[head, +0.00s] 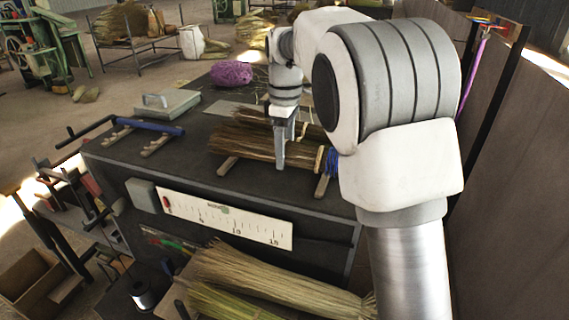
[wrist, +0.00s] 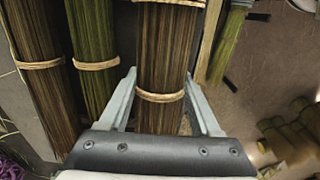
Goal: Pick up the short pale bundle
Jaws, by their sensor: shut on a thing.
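My gripper (head: 281,158) is over the dark bench, its fingers pointing down among brown bundles (head: 240,142). In the wrist view, my gripper (wrist: 163,105) is shut on a brown bundle (wrist: 162,55) with tan bands, one finger on each side. The held bundle looks brown rather than pale; its full length is not visible. To its left are a green bundle (wrist: 92,45) and another brown bundle (wrist: 38,60), both with tan bands. A large pale bundle (head: 280,277) lies below the bench front in the head view.
The bundles on the bench rest across wooden slats (head: 227,166). A blue-handled tool (head: 150,126), a grey plate with a handle (head: 160,103) and purple twine (head: 231,74) are on the bench. A white ruler (head: 225,217) is on its front.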

